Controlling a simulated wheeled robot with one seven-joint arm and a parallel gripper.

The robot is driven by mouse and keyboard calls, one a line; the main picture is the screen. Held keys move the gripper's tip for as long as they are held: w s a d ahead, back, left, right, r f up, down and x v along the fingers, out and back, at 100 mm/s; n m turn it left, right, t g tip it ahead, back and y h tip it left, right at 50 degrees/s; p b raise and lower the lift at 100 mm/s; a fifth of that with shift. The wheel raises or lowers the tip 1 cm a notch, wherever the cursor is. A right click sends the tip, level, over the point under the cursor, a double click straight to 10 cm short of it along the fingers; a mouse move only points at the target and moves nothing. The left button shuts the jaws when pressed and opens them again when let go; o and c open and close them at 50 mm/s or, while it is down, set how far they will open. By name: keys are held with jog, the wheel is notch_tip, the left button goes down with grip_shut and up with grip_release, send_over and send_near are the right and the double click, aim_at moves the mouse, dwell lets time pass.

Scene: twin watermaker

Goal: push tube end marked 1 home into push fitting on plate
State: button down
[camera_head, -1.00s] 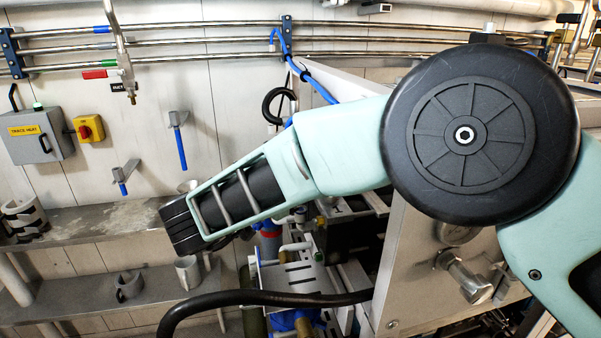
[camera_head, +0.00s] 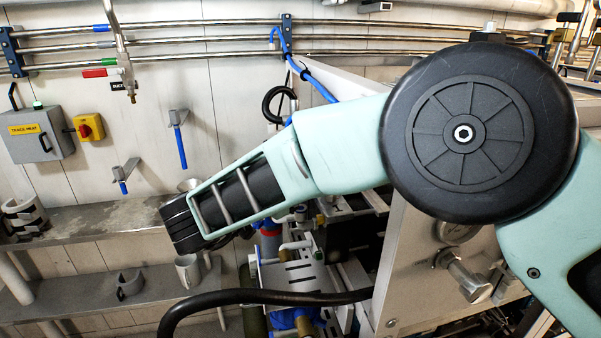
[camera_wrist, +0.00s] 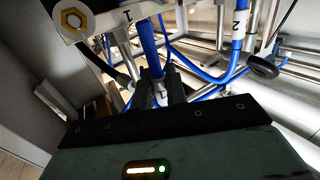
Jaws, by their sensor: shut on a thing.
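In the wrist view my gripper (camera_wrist: 160,92) is shut on a blue tube (camera_wrist: 149,42). The tube runs up from between the dark fingers towards the plate edge. A white sleeve with a dark mark (camera_wrist: 164,94) shows between the fingertips; its mark is too small to read surely. A pale plate (camera_wrist: 118,14) at the top carries a mark that looks like a 1. The push fitting and the tube's tip cannot be made out, so I cannot tell how far the tube is in. In the head view my arm hides the gripper and tube.
A second blue tube with a white sleeve marked 2 (camera_wrist: 238,27) hangs to the right in the wrist view. A brass hex fitting (camera_wrist: 73,20) is at the upper left. In the head view a black hose (camera_head: 260,297) crosses below my arm, and a mug (camera_head: 187,270) stands on the lower shelf.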

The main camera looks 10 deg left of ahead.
jog(key=shift+f+b, duration=0.9)
jog(key=shift+f, duration=0.85)
jog(key=c, duration=1.3)
grip_release()
jog(key=shift+c, duration=0.2)
jog(key=b+v, duration=0.5)
jog(key=v, duration=1.2)
jog(key=shift+a, duration=0.2)
jog(key=shift+s, duration=0.15)
